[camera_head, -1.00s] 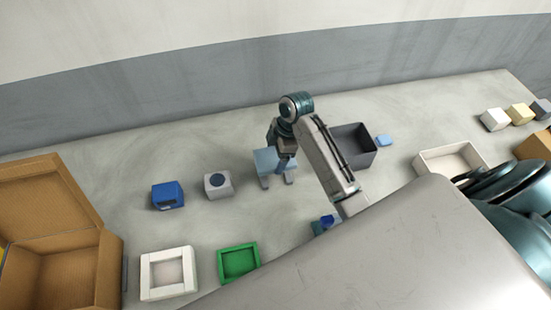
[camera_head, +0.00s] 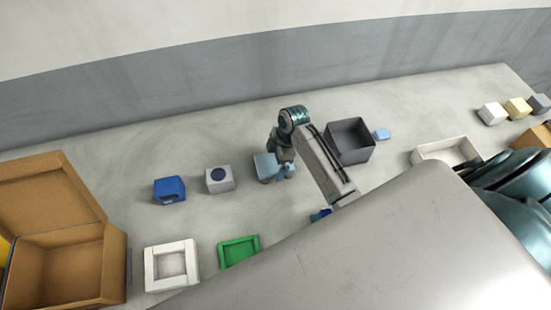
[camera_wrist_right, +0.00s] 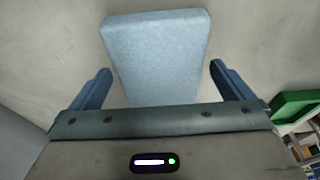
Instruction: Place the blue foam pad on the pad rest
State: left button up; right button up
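The light blue foam pad (camera_wrist_right: 155,50) fills the middle of the right wrist view, between the fingers of my right gripper (camera_wrist_right: 160,66). The two dark blue fingers stand wide apart, one on each side, with a narrow gap to the pad. In the head view a light blue block (camera_head: 265,167) shows at my right gripper (camera_head: 279,174), partly covered by it. I cannot tell which piece is the pad rest; a green square tray (camera_head: 238,251) and a white square frame (camera_head: 171,266) lie at the front. My left gripper is out of view.
A dark blue box (camera_head: 169,190) and a grey block with a round dark top (camera_head: 219,179) stand left of the gripper. An open cardboard box (camera_head: 60,265) is far left.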

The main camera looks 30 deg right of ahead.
jog(key=shift+r, duration=0.15)
jog(key=shift+d+r, duration=0.1)
jog(key=shift+r, duration=0.15)
jog(key=b+v, duration=0.3)
jog(key=v, duration=0.8)
jog(key=shift+r+b, duration=0.25)
jog(key=shift+b, duration=0.15)
jog(key=shift+f, duration=0.1)
